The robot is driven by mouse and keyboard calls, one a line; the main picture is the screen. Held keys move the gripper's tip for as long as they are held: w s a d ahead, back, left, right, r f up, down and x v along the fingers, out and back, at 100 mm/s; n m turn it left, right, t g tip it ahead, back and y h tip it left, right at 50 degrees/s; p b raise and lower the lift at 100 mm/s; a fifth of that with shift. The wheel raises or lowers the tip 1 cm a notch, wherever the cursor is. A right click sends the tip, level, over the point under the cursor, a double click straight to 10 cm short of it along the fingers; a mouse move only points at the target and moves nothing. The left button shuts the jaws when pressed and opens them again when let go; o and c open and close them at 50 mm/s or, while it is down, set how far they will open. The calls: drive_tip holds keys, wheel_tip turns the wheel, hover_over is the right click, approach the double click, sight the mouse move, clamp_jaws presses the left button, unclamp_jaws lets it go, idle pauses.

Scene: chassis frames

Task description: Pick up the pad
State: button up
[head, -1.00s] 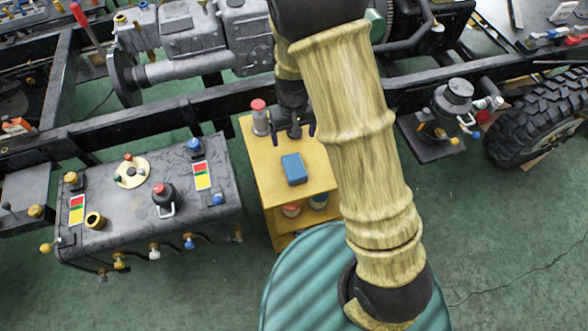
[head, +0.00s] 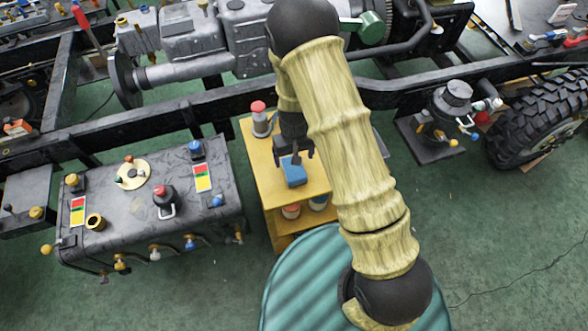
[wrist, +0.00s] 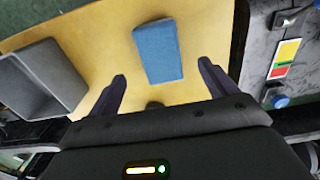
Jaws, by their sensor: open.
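The pad is a small blue block (head: 294,172) lying on top of the yellow cabinet (head: 262,190). My gripper (head: 294,155) is open above the cabinet, at the far edge of the pad in the head view, and partly covers it. In the wrist view the pad (wrist: 158,52) lies ahead of the two dark fingers (wrist: 162,85), roughly centred between them. How high the fingers are above the cabinet top is hard to tell.
A grey open box (wrist: 42,80) lies left of the pad in the wrist view. A red-capped grey container (head: 260,118) stands at the cabinet's back left corner. A dark tank (head: 125,210) with valves stands to the left. Black chassis rails (head: 215,105) run behind.

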sight(294, 167)
drive_tip(key=shift+f, duration=0.85)
drive_tip(key=shift+a+f+p, duration=0.15)
drive_tip(key=shift+f+p, duration=0.4)
drive_tip(key=shift+f, duration=2.05)
drive_tip(key=shift+c, duration=0.5)
drive_tip(key=c, duration=1)
